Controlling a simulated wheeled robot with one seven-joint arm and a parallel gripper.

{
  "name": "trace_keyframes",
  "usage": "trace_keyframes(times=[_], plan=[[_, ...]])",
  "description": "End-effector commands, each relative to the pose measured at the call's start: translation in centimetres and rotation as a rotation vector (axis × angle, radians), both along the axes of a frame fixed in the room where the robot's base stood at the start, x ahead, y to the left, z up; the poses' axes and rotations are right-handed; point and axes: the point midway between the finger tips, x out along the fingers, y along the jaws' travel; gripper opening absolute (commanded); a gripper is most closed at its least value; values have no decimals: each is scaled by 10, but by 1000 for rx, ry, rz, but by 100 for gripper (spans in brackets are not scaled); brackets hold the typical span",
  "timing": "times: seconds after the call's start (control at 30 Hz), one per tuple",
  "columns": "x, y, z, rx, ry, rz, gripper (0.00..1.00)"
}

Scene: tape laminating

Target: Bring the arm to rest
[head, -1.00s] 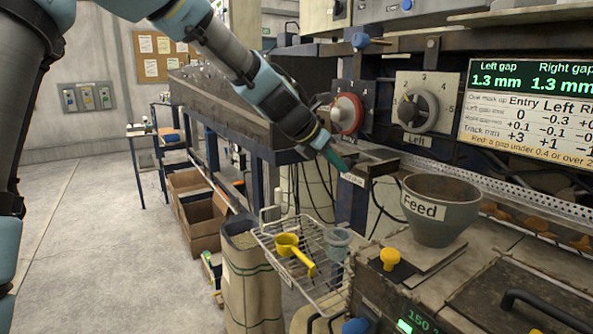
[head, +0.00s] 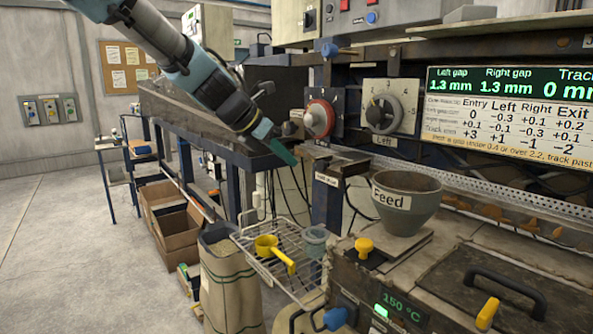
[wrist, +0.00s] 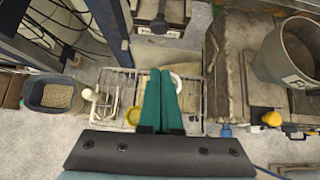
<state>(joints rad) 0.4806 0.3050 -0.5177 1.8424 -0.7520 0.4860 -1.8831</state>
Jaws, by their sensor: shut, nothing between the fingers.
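My arm reaches in from the upper left in the head view. My gripper (head: 284,152) has green fingers and hangs in the air in front of the machine, above and behind the wire rack. In the wrist view its two green fingers (wrist: 159,100) lie together with nothing between them. They cover part of the wire rack (wrist: 106,112) below, and partly hide a yellow scoop (wrist: 133,115) lying on it. The gripper appears apart from everything around it.
The wire rack (head: 262,272) holds the yellow scoop (head: 268,247) and a grey cup (head: 315,243). The Feed hopper (head: 405,208) stands to the right. A sack (head: 232,290) and cardboard boxes (head: 172,222) are at lower left. The Left dial (head: 384,112) and a red-rimmed knob (head: 319,118) are behind. Floor at left is clear.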

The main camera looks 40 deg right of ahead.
Motion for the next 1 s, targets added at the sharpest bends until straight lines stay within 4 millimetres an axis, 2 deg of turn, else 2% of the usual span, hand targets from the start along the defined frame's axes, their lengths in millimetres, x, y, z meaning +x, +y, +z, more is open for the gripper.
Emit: trace_keyframes(times=[0.1, 0.33, 0.57, 0.67, 0.77, 0.87, 1.0], plan=[[2, 15, 13, -2, -5, 4, 0], [2, 30, 28, 0, -1, 1, 0], [2, 32, 29, 3, -4, -1, 0], [11, 45, 19, 27, -52, -19, 0], [31, 79, -4, 95, -168, -77, 0], [56, 133, -36, 205, -329, -187, 0], [79, 223, -80, 385, -533, -409, 0]])
